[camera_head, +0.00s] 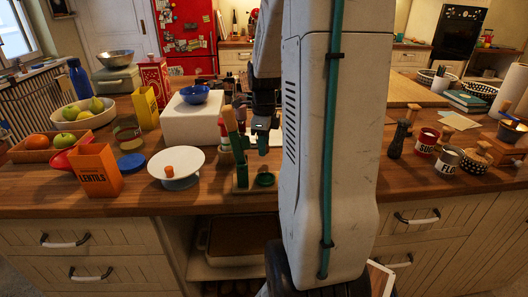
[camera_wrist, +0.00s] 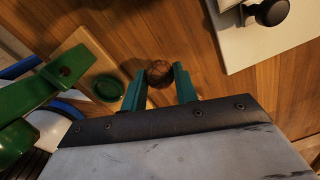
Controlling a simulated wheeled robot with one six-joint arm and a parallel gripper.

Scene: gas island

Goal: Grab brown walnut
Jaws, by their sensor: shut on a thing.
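The brown walnut (camera_wrist: 159,72) shows in the wrist view as a round brown thing between the tips of two green fingers. My gripper (camera_wrist: 158,78) is shut on it, with a finger on each side. In the head view my gripper (camera_head: 263,148) points down over the counter, just right of a green and wooden device (camera_head: 240,165). I cannot make out the walnut in the head view. Whether the walnut touches the surface below is not clear.
A white plate on a stand (camera_head: 190,163) and a white block (camera_head: 193,122) with a blue bowl (camera_head: 195,94) are to the left. A pepper mill (camera_head: 397,140) and tins stand right.

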